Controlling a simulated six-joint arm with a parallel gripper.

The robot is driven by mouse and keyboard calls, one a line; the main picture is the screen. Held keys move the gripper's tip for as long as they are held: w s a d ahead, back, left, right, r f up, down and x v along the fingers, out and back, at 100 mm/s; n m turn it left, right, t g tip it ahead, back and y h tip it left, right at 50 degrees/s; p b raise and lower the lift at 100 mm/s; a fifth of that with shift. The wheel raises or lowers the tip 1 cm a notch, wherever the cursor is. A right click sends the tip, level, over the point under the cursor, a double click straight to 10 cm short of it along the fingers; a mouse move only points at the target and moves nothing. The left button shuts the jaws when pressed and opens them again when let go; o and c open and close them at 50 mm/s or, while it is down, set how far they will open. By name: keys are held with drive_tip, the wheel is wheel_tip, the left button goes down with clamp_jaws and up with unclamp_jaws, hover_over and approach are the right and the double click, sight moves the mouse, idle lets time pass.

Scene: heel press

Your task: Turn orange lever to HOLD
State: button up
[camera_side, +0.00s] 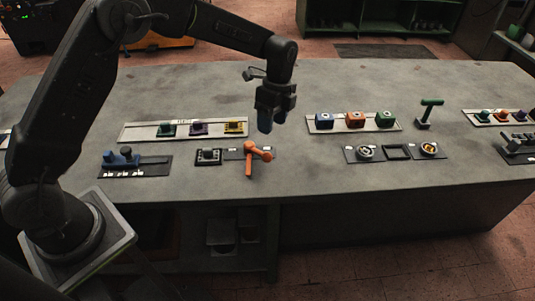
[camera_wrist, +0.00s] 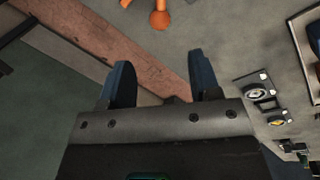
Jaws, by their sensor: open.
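The orange lever (camera_side: 257,153) stands on a dark plate near the front edge of the table in the side view. Its arm points toward the front. In the wrist view the orange lever (camera_wrist: 159,14) shows at the top edge, partly cut off. My gripper (camera_side: 272,124) is above the table, up and slightly right of the lever in the side view, apart from it. In the wrist view my gripper (camera_wrist: 160,82) has its two blue fingers spread with nothing between them. The label marks by the lever are too small to read, so I cannot tell which is HOLD.
A black block with a knob (camera_side: 208,156) sits left of the lever. A tray with coloured blocks (camera_side: 141,131) lies behind it, and a blue slider unit (camera_side: 122,158) stands far left. Right are coloured cubes (camera_side: 355,119), a green lever (camera_side: 428,112) and round fixtures (camera_side: 366,153).

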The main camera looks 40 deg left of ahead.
sight(268, 153)
drive_tip(key=f, duration=0.3)
drive_tip(key=s+f, duration=0.1)
drive_tip(key=f, duration=0.3)
drive_tip(key=s+f, duration=0.1)
drive_tip(key=f, duration=0.2)
drive_tip(key=shift+d+f, duration=0.1)
drive_tip(key=shift+f, duration=0.2)
drive_tip(key=shift+c, duration=0.3)
clamp_jaws()
